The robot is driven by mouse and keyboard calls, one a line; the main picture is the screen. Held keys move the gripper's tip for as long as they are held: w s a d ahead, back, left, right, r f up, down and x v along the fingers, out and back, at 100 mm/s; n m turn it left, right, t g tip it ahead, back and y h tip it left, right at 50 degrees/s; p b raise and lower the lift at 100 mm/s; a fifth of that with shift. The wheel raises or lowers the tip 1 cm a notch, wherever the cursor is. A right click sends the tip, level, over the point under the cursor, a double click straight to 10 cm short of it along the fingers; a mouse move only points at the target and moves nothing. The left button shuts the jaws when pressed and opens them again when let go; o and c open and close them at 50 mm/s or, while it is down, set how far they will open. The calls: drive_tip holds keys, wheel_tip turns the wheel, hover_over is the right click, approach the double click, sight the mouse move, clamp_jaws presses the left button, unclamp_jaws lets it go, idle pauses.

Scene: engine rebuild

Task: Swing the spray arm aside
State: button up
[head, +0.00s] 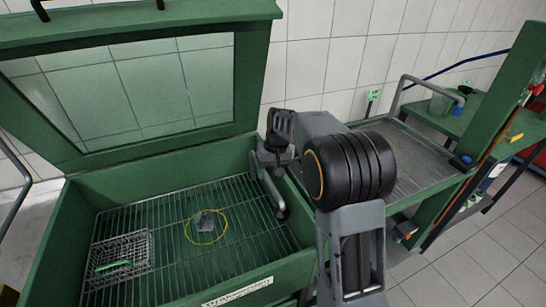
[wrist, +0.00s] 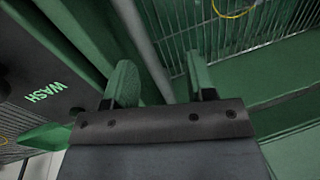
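The spray arm (head: 273,194) is a bent grey pipe along the right inner wall of the green wash tank (head: 165,165). My gripper (head: 272,155) is at the tank's right rim, over the upper end of this pipe; my arm partly hides that spot. In the wrist view, the two green fingers of my gripper (wrist: 161,82) are spread apart.
The tank's windowed lid (head: 262,75) stands open. On the rack (head: 170,265) lie a wire basket (head: 122,262) with a green handle and a grey part (head: 205,222) inside a yellow ring (head: 221,238). A grey-topped green bench (head: 415,160) stands to the right. Clear floor is at lower right.

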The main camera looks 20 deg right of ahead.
wheel_tip(320, 180, up, 7)
drive_tip(key=d, duration=0.1)
drive_tip(key=shift+d+f, duration=0.15)
drive_tip(key=shift+f, duration=0.05)
idle(0.8)
